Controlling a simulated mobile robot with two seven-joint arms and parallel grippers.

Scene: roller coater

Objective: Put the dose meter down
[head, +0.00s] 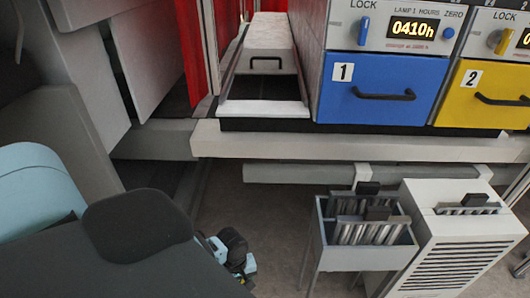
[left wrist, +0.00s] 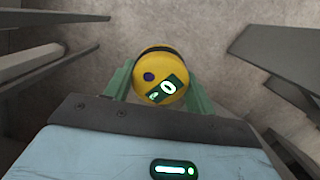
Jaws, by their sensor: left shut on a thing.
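The dose meter (left wrist: 152,65) is a round yellow device with a dark band, a purple button and a small display showing a lit 0. It shows in the left wrist view, between the green fingers of my left gripper (left wrist: 160,84), which is shut on it. Floor shows behind it. In the head view my left arm fills the lower left, and the dose meter and the left fingers cannot be made out there. My right gripper is in neither view.
A blue drawer (head: 342,88) marked 1 and a yellow drawer (head: 463,107) marked 2 stand at upper right, above a pale beam (head: 300,141). A grey rack (head: 345,257) and a white vented box (head: 450,250) stand lower right. Floor shows left of the rack.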

